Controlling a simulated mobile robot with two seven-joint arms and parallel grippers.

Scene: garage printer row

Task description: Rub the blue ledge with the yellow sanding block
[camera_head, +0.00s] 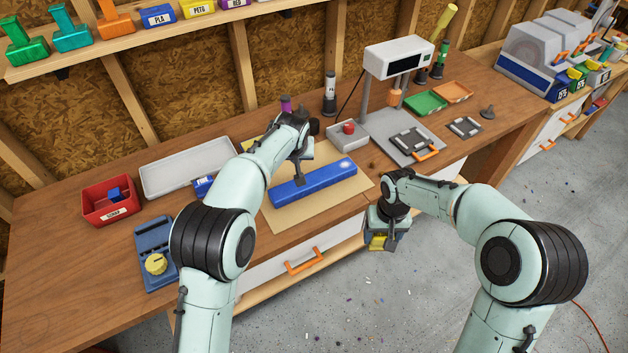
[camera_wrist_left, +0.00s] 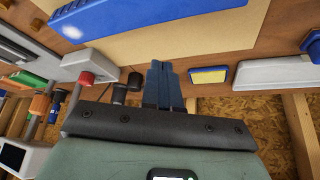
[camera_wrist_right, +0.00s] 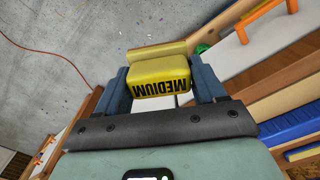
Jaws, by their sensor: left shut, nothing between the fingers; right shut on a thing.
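The blue ledge (camera_head: 325,183) is a long bar lying on a tan board (camera_head: 292,222) on the workbench, with a pale patch near its right end. It also shows at the top of the left wrist view (camera_wrist_left: 150,14). My left gripper (camera_head: 299,180) is shut and empty, pointing down by the ledge; whether it touches is unclear. Its closed fingers show in the left wrist view (camera_wrist_left: 160,70). My right gripper (camera_head: 386,232) is shut on the yellow sanding block (camera_wrist_right: 160,78), marked MEDIUM, off the bench's front edge. The block shows below it in the head view (camera_head: 379,243).
An orange-handled drawer (camera_head: 304,262) is below the front edge.

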